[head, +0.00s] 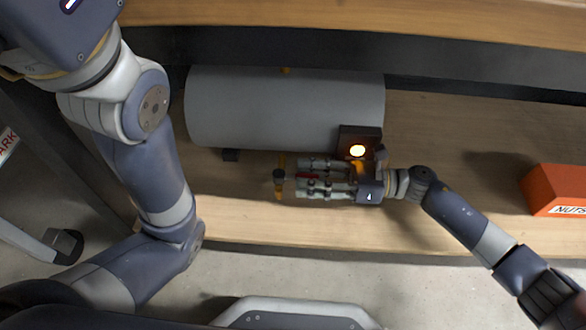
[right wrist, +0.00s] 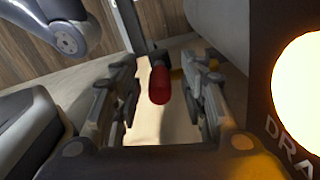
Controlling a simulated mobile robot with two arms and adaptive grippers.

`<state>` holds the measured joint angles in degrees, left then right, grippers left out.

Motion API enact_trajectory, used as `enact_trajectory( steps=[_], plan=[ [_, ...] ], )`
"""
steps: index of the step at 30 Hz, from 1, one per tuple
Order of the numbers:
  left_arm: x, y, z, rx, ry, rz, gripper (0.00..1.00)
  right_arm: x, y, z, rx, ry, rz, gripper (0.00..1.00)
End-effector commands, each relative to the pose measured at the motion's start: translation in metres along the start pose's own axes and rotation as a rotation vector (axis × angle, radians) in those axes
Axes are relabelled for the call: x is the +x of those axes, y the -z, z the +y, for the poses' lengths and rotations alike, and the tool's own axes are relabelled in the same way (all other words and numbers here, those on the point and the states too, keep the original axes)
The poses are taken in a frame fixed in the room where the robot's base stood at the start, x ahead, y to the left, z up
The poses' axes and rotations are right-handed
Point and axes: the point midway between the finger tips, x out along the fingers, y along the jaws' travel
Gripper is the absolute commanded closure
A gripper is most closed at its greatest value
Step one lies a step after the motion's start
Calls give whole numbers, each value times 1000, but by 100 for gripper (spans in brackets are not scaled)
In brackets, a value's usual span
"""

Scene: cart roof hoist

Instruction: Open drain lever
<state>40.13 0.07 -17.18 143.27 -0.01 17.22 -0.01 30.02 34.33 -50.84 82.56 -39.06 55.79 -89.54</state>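The drain lever has a red handle (head: 309,176) and sits by a brass-coloured drain pipe (head: 282,161) below the grey tank (head: 285,105). In the right wrist view, the red handle (right wrist: 158,84) points toward the camera. My right gripper (head: 299,177) reaches in from the right below the tank, its fingers pointing left. It is open, with the red handle between its fingers (right wrist: 167,78) and a visible gap on both sides. My left arm comes down the left side of the head view; its gripper cannot be made out.
An orange bin (head: 556,190) labelled NUTS stands at the right on the wooden shelf (head: 450,150). A dark beam (head: 450,62) runs above the tank.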

Motion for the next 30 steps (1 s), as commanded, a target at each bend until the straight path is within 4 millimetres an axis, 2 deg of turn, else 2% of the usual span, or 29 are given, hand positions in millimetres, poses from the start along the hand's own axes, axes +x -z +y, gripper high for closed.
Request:
enact_trajectory(
  steps=[8,9,14,23,30],
  plan=[
    [1,0,0,0,-1,0,60,1,1,1,1,0,0,60],
    [1,0,0,0,-2,0,60,1,1,1,0,0,0,65],
    [1,0,0,-1,-1,0,60,1,1,1,0,0,0,100],
    [3,-1,0,-1,-1,0,60,1,0,0,0,12,-2,100],
    [16,-6,-3,-1,1,-1,60,1,-3,-1,2,100,-21,100]
  ],
)
